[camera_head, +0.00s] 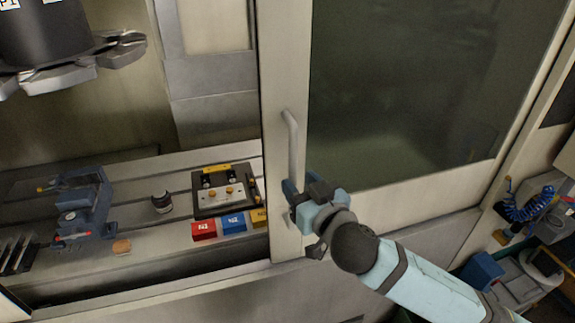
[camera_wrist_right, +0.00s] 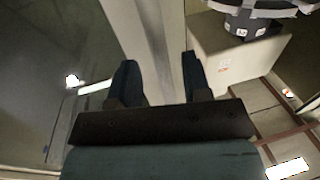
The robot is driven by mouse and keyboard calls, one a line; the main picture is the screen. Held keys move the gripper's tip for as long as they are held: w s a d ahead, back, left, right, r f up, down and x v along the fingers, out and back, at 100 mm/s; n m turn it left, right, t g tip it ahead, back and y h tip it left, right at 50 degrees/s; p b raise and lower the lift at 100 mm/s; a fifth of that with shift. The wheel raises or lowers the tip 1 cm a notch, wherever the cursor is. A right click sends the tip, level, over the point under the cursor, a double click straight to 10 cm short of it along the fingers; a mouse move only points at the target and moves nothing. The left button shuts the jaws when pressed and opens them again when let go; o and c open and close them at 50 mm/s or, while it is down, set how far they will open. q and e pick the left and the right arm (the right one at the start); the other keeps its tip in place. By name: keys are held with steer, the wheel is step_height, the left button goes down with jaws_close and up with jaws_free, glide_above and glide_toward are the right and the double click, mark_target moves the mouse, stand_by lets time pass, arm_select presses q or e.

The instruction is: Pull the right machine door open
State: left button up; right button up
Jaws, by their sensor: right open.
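The right machine door (camera_head: 285,60) has a pale frame and a large dark window (camera_head: 410,90). Its pale vertical bar handle (camera_head: 292,140) stands on the left edge of the frame. I cannot tell whether the fingers touch the handle. My left gripper is not in view.
Left of the door, the machine interior is exposed. A slotted bed (camera_head: 150,235) holds a blue vise (camera_head: 82,205), a dark fixture plate (camera_head: 222,190) and red (camera_head: 204,230) and blue (camera_head: 234,223) blocks. A tool carousel (camera_head: 60,60) hangs above. A cart with a blue hose (camera_head: 530,205) stands at right.

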steer(key=x, duration=0.5)
steer(key=shift+a+p, duration=0.1)
steer(key=shift+p, duration=0.3)
jaws_close()
